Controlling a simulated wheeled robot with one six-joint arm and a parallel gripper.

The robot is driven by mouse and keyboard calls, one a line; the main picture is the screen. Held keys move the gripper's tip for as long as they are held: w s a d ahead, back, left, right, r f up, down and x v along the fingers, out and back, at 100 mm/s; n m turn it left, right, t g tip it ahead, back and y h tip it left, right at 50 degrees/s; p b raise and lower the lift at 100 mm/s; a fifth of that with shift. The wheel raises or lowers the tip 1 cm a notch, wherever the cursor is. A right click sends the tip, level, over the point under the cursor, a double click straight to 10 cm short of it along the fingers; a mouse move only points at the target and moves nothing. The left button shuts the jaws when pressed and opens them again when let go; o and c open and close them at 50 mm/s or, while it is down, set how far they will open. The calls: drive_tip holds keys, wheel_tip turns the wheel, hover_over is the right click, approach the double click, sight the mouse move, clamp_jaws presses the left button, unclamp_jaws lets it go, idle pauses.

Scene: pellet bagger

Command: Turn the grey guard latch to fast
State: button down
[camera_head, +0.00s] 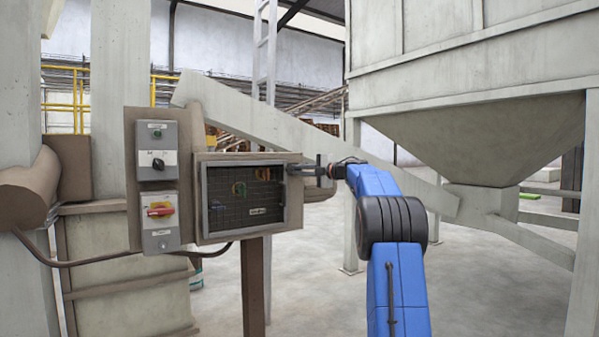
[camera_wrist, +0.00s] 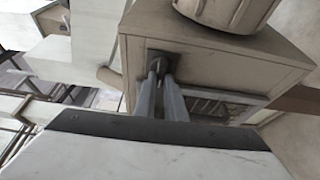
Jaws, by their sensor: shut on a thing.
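The guard box (camera_head: 297,159) is a brown housing with a dark mesh front in a grey frame. The grey guard latch (camera_wrist: 156,58) shows in the wrist view as a small dark grey piece on the side of the box, partly hidden between my fingertips. My gripper (camera_head: 312,170) reaches in from the right at the box's upper right edge. In the wrist view my gripper (camera_wrist: 163,82) has its two fingers close together and shut on the latch. The latch's exact angle and any marking for fast cannot be made out.
A sloping grey beam (camera_head: 420,185) runs behind. A large hopper (camera_head: 475,120) stands at right. The floor is clear below.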

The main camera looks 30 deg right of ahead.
drive_tip(key=shift+f, duration=0.1)
drive_tip(key=c, duration=1.8)
unclamp_jaws()
drive_tip(key=v, duration=1.7)
drive_tip(key=shift+s, duration=0.15)
